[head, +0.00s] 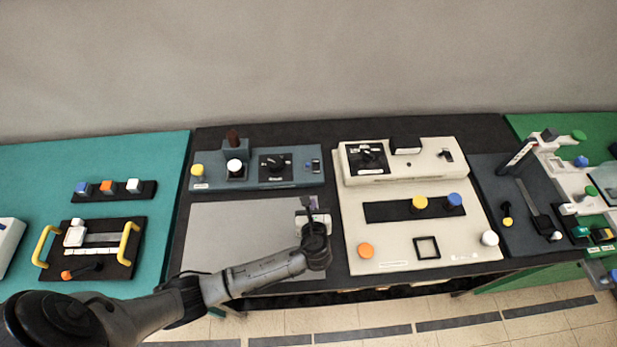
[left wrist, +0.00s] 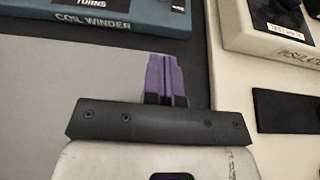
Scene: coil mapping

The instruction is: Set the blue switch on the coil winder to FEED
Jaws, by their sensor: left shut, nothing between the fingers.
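The coil winder (head: 218,185) is a blue-grey box at the back of the middle table, with a dark knob, a reel post and a yellow button. A small switch (head: 313,166) sits at its right end. Its colour and setting are too small to read. The left wrist view shows the front edge of the coil winder (left wrist: 92,24), with its name label. My left gripper (head: 287,204) is in front of the winder, low and apart from it. Its purple fingers (left wrist: 166,78) are shut and empty. My right gripper is not in view.
A grey plate (head: 235,235) lies bare in front of the winder. A cream machine (head: 375,205) with knobs and buttons stands close on the right. A teal table (head: 120,165) with button and handle panels is at left. More devices stand at far right.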

